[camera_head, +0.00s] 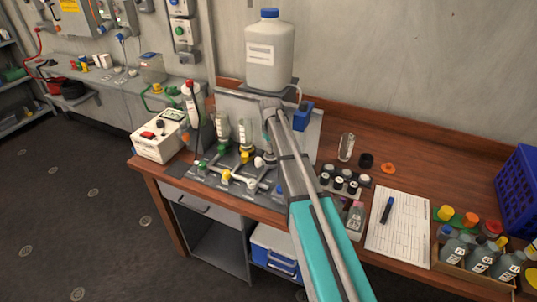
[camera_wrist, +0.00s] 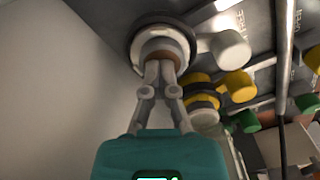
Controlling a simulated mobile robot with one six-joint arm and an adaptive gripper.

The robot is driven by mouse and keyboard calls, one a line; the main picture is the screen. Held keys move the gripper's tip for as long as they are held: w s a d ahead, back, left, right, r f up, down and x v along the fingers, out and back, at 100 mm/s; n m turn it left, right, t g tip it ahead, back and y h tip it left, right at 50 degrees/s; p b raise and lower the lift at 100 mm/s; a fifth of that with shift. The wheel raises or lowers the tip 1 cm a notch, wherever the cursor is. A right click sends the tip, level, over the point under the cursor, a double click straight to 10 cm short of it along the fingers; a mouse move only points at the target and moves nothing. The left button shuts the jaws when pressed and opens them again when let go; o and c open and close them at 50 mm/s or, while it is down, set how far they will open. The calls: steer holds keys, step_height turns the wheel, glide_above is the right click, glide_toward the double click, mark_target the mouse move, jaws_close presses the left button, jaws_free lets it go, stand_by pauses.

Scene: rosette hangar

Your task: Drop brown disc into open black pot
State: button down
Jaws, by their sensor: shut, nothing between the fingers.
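My gripper (camera_wrist: 160,70) is shut, its fingertips close together at a round fitting (camera_wrist: 140,32) with a dark rim and a pale inside. A brown surface (camera_wrist: 183,48), possibly the brown disc, shows behind the fingertips; I cannot tell whether they touch it. In the head view my arm reaches over the valve panel and hides most of the gripper and the fitting. A small black pot (camera_head: 366,160) stands on the bench right of my arm, near a flat orange cap (camera_head: 388,168). The pot's inside is too small to make out.
Yellow, green and white valve knobs (camera_wrist: 236,86) crowd right of my gripper. A clear glass (camera_head: 346,147) and a rack of small black vials (camera_head: 340,183) stand between arm and pot. A clipboard sheet (camera_head: 398,230), a bottle crate (camera_head: 478,262) and a blue bin (camera_head: 517,190) lie farther right.

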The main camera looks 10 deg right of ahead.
steer(key=shift+r+p, duration=0.25)
steer(key=shift+p, duration=0.1)
steer(key=shift+r+p, duration=1.2)
steer(key=c, duration=1.4)
jaws_free()
steer(key=c, duration=0.9)
jaws_free()
steer(key=shift+o, duration=0.2)
steer(key=o, duration=0.6)
steer(key=shift+r, duration=0.1)
